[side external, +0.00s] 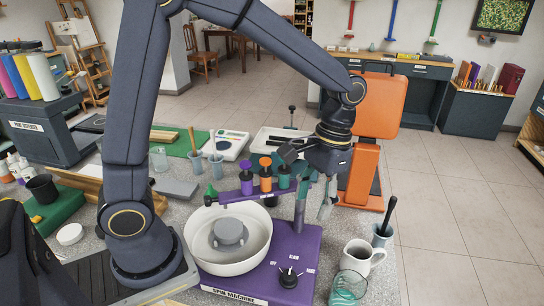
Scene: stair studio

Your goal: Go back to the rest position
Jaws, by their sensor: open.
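My gripper (318,192) hangs at the end of my arm, beside the upright post of the purple spin machine (302,243). Its jaws are open and I see nothing held between them. One fingertip shows to the right of the post; the other is hard to make out against the machine's arm. I cannot tell whether the gripper touches the post.
The machine's holder carries purple, orange and green plungers (265,170) above a white bowl (205,255). A white mug (357,256) and a glass with teal liquid (346,290) stand at the right. An orange press-like machine (374,110) stands behind my gripper.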

